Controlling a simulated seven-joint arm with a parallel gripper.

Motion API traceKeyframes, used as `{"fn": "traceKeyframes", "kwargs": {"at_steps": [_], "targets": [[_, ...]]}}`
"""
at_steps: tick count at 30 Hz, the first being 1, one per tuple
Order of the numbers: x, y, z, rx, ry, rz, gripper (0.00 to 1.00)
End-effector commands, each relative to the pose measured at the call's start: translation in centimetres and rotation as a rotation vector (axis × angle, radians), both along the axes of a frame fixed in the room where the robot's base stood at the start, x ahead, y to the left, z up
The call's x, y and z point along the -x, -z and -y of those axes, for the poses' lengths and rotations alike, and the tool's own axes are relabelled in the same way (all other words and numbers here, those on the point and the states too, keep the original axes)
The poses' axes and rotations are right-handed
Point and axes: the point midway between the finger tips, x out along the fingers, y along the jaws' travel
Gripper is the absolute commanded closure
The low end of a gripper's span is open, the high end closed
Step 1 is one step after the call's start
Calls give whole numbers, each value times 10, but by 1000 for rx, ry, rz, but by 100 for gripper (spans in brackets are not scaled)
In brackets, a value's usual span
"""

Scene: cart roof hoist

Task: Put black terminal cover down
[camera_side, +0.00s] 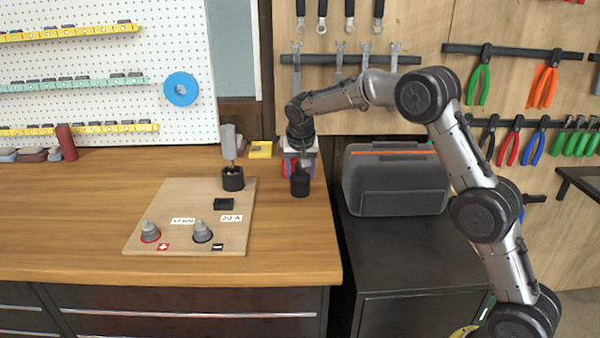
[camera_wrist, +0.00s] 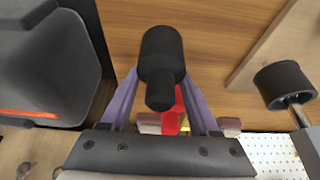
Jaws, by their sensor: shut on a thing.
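The black terminal cover (camera_side: 300,185) is a dark stepped cylinder, wider at its far end in the wrist view (camera_wrist: 161,52). My gripper (camera_side: 300,168) points down over the right end of the wooden bench and is shut on the cover's narrow end. In the wrist view the two purple fingers (camera_wrist: 161,98) stand on either side of it. I cannot tell whether its lower end touches the bench. The wooden board (camera_side: 170,208) lies to the left, with a red-ringed terminal (camera_side: 150,233) and a grey terminal with a dark base (camera_side: 202,232).
A black cup (camera_side: 233,180) with a grey-handled tool (camera_side: 228,142) stands at the board's back right corner. A red item (camera_side: 290,163) and a yellow block (camera_side: 260,150) sit behind. A grey toolbox (camera_side: 395,182) stands right of the bench. The bench front right is clear.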

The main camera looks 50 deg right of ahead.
Motion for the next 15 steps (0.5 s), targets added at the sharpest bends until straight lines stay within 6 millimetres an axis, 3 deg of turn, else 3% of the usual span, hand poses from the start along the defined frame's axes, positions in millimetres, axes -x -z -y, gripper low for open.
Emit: {"fn": "traceKeyframes", "kwargs": {"at_steps": [3,4,6,9,15], "targets": [[0,2,0,0,0,0,100],[0,3,0,0,0,0,36],[0,2,0,0,0,0,24],[0,2,0,0,0,0,8],[0,2,0,0,0,0,8]]}}
